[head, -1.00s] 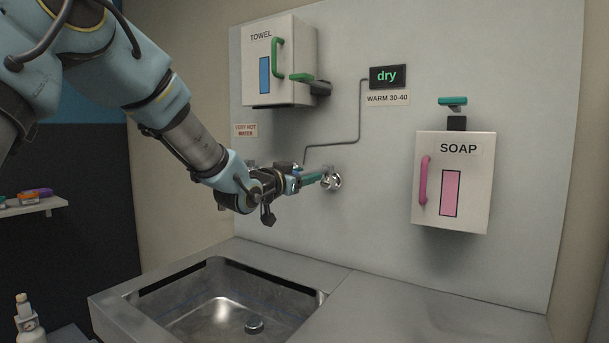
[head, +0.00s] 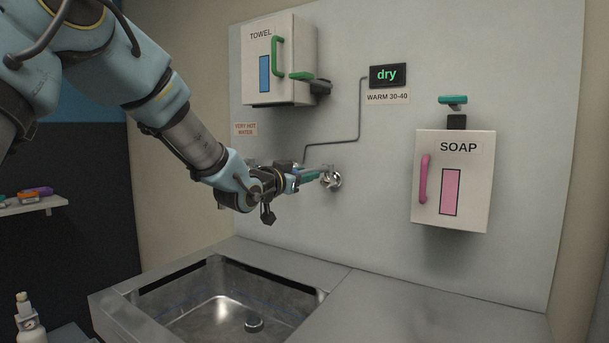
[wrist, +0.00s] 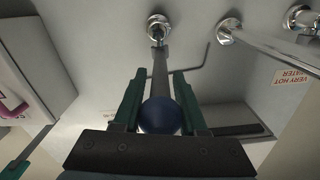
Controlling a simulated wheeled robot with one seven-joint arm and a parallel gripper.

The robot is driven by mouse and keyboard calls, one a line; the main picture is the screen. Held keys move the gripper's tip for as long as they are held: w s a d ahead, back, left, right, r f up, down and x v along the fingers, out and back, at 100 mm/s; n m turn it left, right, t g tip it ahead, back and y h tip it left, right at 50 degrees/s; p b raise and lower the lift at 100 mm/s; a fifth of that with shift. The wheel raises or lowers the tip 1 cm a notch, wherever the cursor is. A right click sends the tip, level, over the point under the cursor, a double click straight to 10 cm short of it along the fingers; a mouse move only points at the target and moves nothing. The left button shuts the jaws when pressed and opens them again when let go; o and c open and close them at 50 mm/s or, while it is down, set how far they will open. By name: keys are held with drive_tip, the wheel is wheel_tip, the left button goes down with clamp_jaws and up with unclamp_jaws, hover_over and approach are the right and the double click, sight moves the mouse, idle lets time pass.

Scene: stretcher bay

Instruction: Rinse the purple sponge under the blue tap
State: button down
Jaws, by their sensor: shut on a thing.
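My gripper (head: 306,176) is at the wall above the sink. In the wrist view its teal fingers (wrist: 160,100) are shut on the blue ball knob (wrist: 160,116) of a grey lever, the blue tap's handle (wrist: 160,70), which runs to a round chrome wall mount. A purple thing (head: 41,191), probably the sponge, lies on the shelf at the far left of the head view, well away from my gripper. The basin (head: 205,318) is below my gripper, with faint bluish lines inside. The spout is mostly hidden by my arm in the head view.
A chrome pipe (wrist: 265,44) and a "VERY HOT WATER" sign (head: 245,129) are beside the tap. The towel box (head: 262,90) hangs above; the soap box (head: 478,200) hangs at right. A display (head: 388,76) reads "dry". The counter (head: 400,310) right of the basin is clear.

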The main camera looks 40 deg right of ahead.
idle(0.8)
drive_tip(key=t+b, duration=0.1)
drive_tip(key=b, duration=0.2)
drive_tip(key=shift+s+d+f+n+b, duration=0.1)
drive_tip(key=shift+s+f+n+b, duration=0.25)
drive_tip(key=shift+s+n+b, duration=0.05)
drive_tip(key=t+b, duration=0.1)
drive_tip(key=s+n+y+b, duration=0.1)
drive_tip(key=b, duration=0.1)
drive_tip(key=shift+d+r+t, duration=0.2)
drive_tip(key=shift+r+t, duration=0.05)
drive_tip(key=shift+t, duration=0.15)
drive_tip(key=shift+s, duration=0.1)
drive_tip(key=c, duration=0.7)
unclamp_jaws()
drive_tip(key=shift+r, duration=0.1)
drive_tip(key=shift+a, duration=0.1)
drive_tip(key=b+v, duration=0.3)
drive_tip(key=v, duration=0.7)
drive_tip(key=shift+s+a, duration=0.2)
drive_tip(key=shift+a, duration=0.05)
